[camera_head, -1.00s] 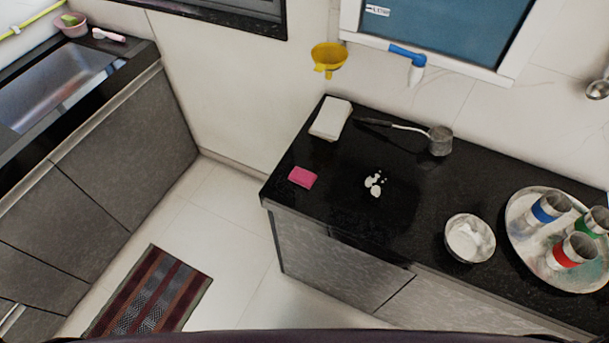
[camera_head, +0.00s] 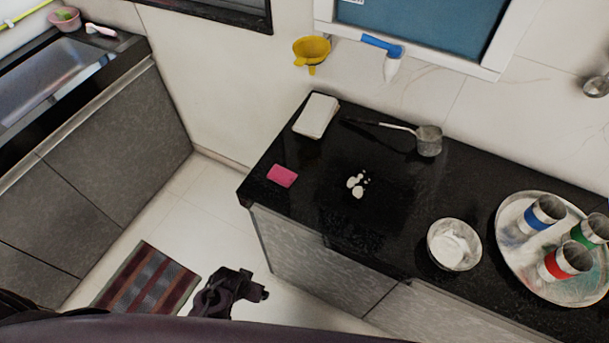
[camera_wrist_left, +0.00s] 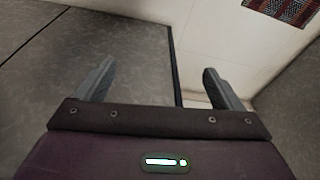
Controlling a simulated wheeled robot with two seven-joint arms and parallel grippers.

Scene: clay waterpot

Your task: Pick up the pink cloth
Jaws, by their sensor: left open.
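The pink cloth (camera_head: 282,176) lies flat on the black counter near its left end, in the head view. My left gripper (camera_head: 265,284) is low at the bottom of the head view, below the counter top and in front of the cabinet. It is well apart from the cloth. In the left wrist view its two grey fingers (camera_wrist_left: 158,85) are spread with nothing between them, facing the grey cabinet front and pale floor. The cloth is not in the left wrist view. My right gripper is not in view.
On the black counter (camera_head: 300,228) are white spilled bits (camera_head: 356,186), a white stack (camera_head: 316,115), a long-handled pot (camera_head: 428,140), a metal bowl (camera_head: 454,245) and a round tray (camera_head: 511,270) with metal cups. A striped mat (camera_head: 147,279) lies on the floor. Bare counter surrounds the cloth.

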